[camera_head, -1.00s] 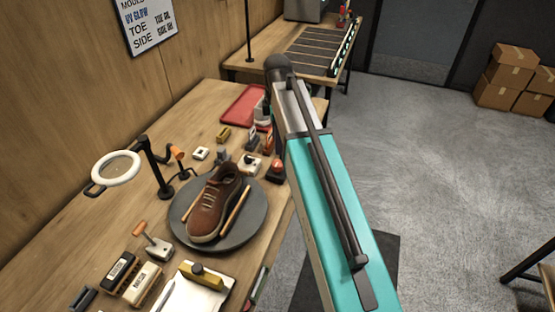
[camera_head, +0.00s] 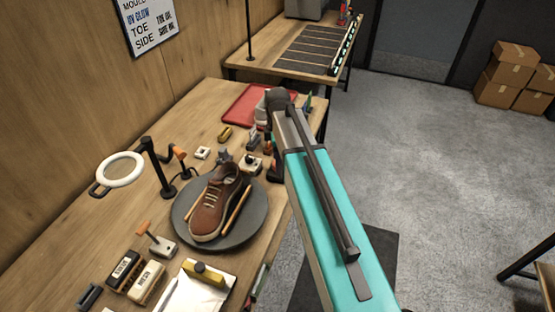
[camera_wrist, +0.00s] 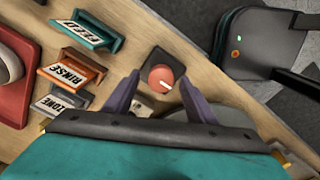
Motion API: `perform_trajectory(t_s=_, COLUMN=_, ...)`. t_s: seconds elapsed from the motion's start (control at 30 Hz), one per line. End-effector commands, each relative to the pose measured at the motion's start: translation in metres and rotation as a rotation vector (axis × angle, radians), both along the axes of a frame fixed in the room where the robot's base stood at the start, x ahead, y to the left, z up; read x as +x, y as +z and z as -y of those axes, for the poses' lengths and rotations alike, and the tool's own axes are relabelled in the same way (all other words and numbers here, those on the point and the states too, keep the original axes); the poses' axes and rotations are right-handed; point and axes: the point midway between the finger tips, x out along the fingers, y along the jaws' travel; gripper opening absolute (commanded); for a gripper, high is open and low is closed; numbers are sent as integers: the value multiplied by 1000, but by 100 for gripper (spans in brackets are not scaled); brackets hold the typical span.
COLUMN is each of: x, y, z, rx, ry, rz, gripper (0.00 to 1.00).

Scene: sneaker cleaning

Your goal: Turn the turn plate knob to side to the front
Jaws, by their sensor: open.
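A round red knob (camera_wrist: 160,78) with a white mark sits on a square black base (camera_wrist: 153,60) near the table edge in the wrist view. The mark points toward the lower right there. My gripper (camera_wrist: 161,80) is open, its two purple fingers on either side of the knob in the picture; I cannot tell whether they touch it. In the head view my arm covers the gripper and most of the knob's spot. The grey turn plate (camera_head: 250,228) carries a brown sneaker (camera_head: 215,203), its toe toward the lower left.
Labelled holders, including RINSE (camera_wrist: 70,76), stand left of the knob in the wrist view. A small white box (camera_head: 251,164) stands between turn plate and arm. A ring lamp (camera_head: 119,170) and a red tray (camera_head: 245,104) are also on the table. Open floor lies right.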

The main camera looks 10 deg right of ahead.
Motion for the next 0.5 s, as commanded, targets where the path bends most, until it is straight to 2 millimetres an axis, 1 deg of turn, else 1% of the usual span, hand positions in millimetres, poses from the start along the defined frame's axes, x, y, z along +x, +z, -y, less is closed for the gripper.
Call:
perform_trajectory(t_s=0.13, x=0, y=-6, z=0, rx=0, ry=0, rz=-1, gripper=51)
perform_trajectory(t_s=0.43, x=0, y=-7, z=1, rx=0, ry=-1, rz=0, gripper=51)
perform_trajectory(t_s=0.47, x=0, y=-7, z=1, rx=0, ry=-1, rz=0, gripper=49)
perform_trajectory(t_s=0.5, x=0, y=-7, z=1, rx=0, ry=-1, rz=0, gripper=43)
